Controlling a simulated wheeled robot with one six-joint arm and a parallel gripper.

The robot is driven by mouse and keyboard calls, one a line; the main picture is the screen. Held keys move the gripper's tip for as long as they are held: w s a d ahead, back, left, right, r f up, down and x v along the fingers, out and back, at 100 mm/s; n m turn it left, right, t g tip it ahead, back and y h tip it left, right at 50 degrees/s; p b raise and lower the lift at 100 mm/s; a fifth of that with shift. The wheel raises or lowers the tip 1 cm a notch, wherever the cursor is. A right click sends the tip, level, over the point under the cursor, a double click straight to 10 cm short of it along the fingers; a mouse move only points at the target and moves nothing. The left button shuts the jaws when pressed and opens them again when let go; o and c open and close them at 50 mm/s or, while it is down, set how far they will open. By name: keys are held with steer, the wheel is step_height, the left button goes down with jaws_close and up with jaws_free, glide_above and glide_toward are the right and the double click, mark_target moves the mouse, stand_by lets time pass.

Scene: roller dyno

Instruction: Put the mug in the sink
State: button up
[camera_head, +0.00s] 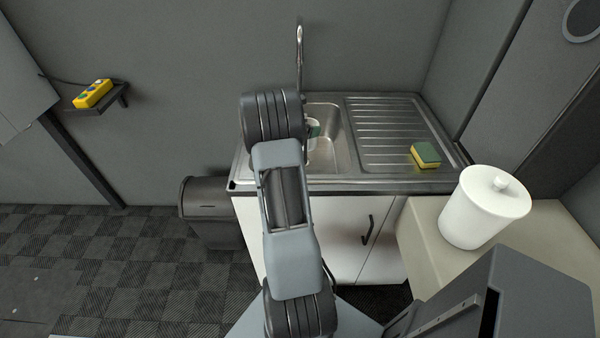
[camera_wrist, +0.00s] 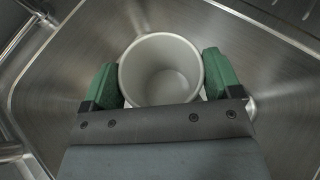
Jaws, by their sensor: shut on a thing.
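The mug (camera_wrist: 161,70) is pale and empty, seen from above in the wrist view. My gripper (camera_wrist: 163,84) has its green fingers on both sides of the mug and is shut on it. The sink basin (camera_wrist: 60,75) surrounds the mug in the wrist view; whether the mug touches its floor I cannot tell. In the head view the sink (camera_head: 345,160) is steel, and my arm covers its left part. A small piece of the mug (camera_head: 313,124) and a green fingertip show beside my arm, over the basin.
A tap (camera_head: 299,45) rises behind the basin. The ribbed drainboard (camera_head: 385,125) is at right with a yellow and green sponge (camera_head: 426,155). A white lidded canister (camera_head: 484,208) stands on the beige counter (camera_head: 425,225). A dark bin (camera_head: 207,208) stands left of the cabinet (camera_head: 340,235).

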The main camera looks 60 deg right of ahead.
steer(key=shift+s+a+f+m+g+b, duration=0.1)
steer(key=shift+a+m+g+b, duration=0.2)
steer(key=shift+m+g, duration=0.25)
steer(key=shift+s+a+r+m+g+y, duration=0.15)
steer(key=shift+s+a+m+g+y, duration=0.1)
steer(key=shift+s+m+g, duration=0.25)
steer(key=shift+s+a+r+m+g+y, duration=0.1)
steer(key=shift+s+a+m+g+y, duration=0.15)
steer(key=shift+s+m+g, duration=0.15)
steer(key=shift+m+g+y, duration=0.25)
steer(key=shift+g+y, duration=0.05)
steer(key=shift+g, duration=0.05)
steer(key=f, duration=0.3)
steer(key=s+f, duration=0.1)
steer(key=shift+a+f, duration=0.25)
steer(key=shift+f, duration=0.1)
step_height(320, 180, down, 4)
steer(key=shift+f, duration=0.25)
steer(key=shift+w+f, duration=0.1)
